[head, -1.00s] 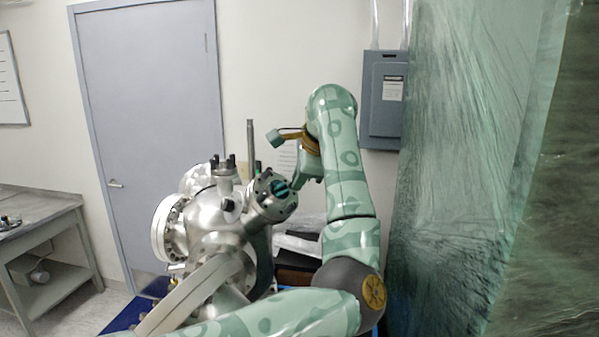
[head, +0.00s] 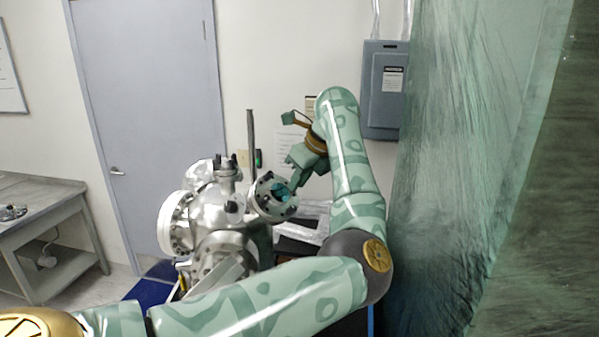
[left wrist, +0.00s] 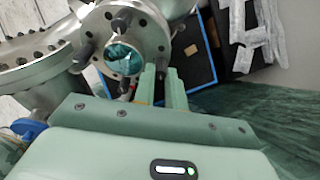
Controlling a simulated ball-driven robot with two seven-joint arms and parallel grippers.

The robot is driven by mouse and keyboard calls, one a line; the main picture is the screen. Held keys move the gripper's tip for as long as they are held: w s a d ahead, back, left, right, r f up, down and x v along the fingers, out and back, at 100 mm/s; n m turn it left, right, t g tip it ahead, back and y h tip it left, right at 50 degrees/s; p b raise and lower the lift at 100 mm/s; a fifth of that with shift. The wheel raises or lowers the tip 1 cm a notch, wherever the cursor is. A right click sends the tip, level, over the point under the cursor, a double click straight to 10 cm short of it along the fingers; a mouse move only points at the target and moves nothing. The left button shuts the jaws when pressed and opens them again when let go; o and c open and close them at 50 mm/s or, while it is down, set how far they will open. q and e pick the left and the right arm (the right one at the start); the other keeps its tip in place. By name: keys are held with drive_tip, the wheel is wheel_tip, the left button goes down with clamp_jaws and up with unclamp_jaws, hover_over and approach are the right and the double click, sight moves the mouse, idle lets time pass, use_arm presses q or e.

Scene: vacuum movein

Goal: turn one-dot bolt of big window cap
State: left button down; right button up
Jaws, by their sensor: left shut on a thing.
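The big window cap (head: 265,207) is a round steel flange with a blue-green window, on the right side of the steel chamber (head: 213,213). It also shows at the top of the left wrist view (left wrist: 98,32), with several dark bolts around its rim. My left gripper (head: 294,184) reaches it from the upper right. In the left wrist view its fingers (left wrist: 161,72) are shut on a bolt at the rim's right side, and they largely hide it. I cannot make out dots that tell the bolts apart. My right gripper is not in view.
A tall thin rod (head: 251,145) rises behind the cap. Other flanges (head: 175,222) surround the chamber. A black surface with clear plastic wrap (head: 312,218) lies behind my gripper. A green translucent curtain (head: 470,170) hangs right of my arm. A grey table (head: 40,205) stands at the left.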

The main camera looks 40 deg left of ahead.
use_arm(q)
drive_tip(key=shift+m+g+p, duration=0.3)
drive_tip(key=shift+m+p, duration=0.3)
drive_tip(key=shift+m, duration=0.4)
drive_tip(key=c, duration=1.6)
unclamp_jaws()
drive_tip(key=shift+o, duration=0.8)
drive_tip(key=shift+w+f, duration=0.1)
drive_tip(key=shift+w, duration=0.25)
drive_tip(key=shift+s, duration=0.1)
